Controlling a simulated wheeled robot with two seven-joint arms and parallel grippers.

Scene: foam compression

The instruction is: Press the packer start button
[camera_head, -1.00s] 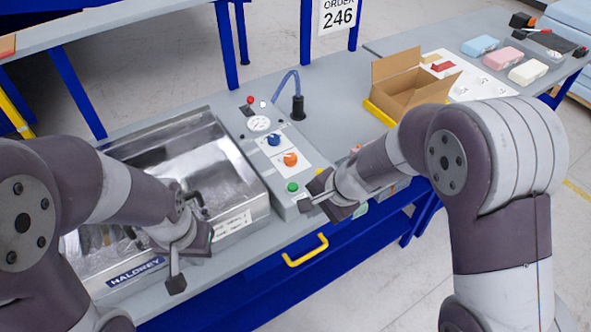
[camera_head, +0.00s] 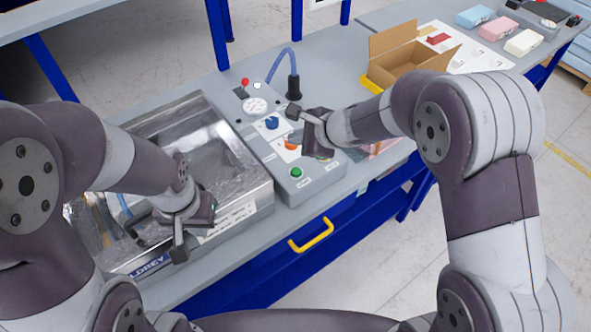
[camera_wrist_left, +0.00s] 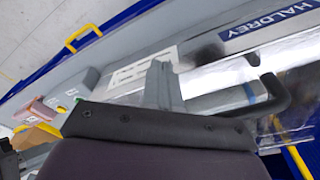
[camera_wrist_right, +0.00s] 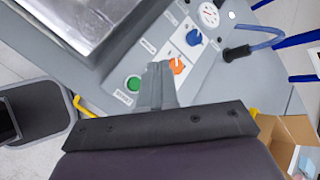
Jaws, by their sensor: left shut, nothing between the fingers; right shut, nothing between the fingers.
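The packer's grey control panel (camera_head: 272,150) stands beside its metal chamber (camera_head: 190,150). A green button (camera_head: 296,172) is at the panel's near end, its label too small to read; it also shows in the right wrist view (camera_wrist_right: 133,83). My right gripper (camera_head: 293,112) is shut and empty above the panel, over the knobs. In its wrist view the fingers (camera_wrist_right: 158,85) appear just beside the green button, apparently not touching it. My left gripper (camera_head: 180,254) is shut and empty at the chamber's front edge, close to a black handle (camera_wrist_left: 272,95).
The panel also carries an orange knob (camera_head: 291,144), a blue knob (camera_head: 271,123) and a gauge (camera_head: 255,106). A black plug with a blue hose (camera_head: 293,88) stands behind. An open cardboard box (camera_head: 405,62) is at the right. A yellow drawer handle (camera_head: 311,235) is in front.

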